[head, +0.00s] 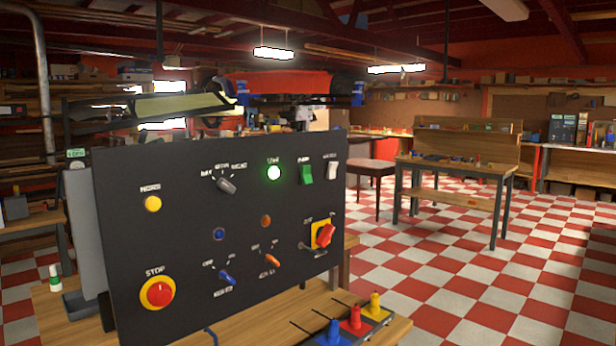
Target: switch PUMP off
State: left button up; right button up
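A black control panel (125,250) stands upright on a wooden table in the head view. A green rocker switch (306,174) sits at its upper right, under a small blurred label that may read PUMP. I cannot tell clearly which way the rocker is tipped. A white rocker switch (333,170) is just right of it, with an unreadable label. A round green lamp (274,173) to the left of the green rocker glows. Neither of my grippers is in view.
The panel also carries a grey rotary knob (226,185), a red STOP button (159,292), a yellow button (153,204), blue (228,279) and orange (272,260) toggles, and a red rotary switch (325,235). Coloured plugs (355,317) stand at the table's front right. Space before the panel looks clear.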

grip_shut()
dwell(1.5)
